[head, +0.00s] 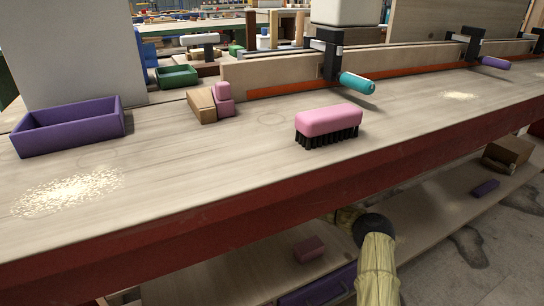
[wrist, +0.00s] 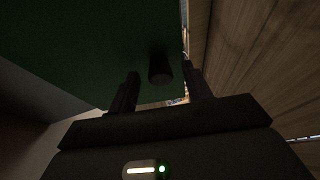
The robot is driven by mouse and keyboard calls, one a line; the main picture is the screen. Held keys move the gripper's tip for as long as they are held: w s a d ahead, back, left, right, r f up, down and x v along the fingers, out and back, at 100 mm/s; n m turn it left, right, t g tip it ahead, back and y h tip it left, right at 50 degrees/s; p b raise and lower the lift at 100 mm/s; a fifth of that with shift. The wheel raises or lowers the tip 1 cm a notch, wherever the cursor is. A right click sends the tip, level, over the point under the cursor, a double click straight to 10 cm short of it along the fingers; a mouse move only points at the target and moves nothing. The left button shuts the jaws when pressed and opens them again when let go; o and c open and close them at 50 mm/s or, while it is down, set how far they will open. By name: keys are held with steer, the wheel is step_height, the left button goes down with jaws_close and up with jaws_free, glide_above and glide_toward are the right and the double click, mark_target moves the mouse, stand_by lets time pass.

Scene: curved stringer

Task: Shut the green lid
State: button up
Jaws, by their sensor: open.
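In the wrist view a large dark-green flat surface (wrist: 70,50), which looks like the green lid, fills the upper left and middle. A short dark round knob (wrist: 159,68) stands out from it. My gripper (wrist: 160,74) is open, its two dark fingers pointing toward the green surface. The knob appears between the fingertips in the picture; I cannot tell whether they reach around it. No contact is visible. In the head view the green lid and my gripper are not visible; only part of my arm shows below the bench edge.
Wooden boards (wrist: 245,60) run close along the right in the wrist view. In the head view the bench (head: 200,175) holds a purple tray (head: 70,127), a pink brush (head: 329,123) and clamps. A lower shelf (head: 430,210) below holds a pink block (head: 309,250).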

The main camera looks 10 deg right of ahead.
steer(key=shift+w, duration=0.3)
steer(key=shift+d, duration=0.1)
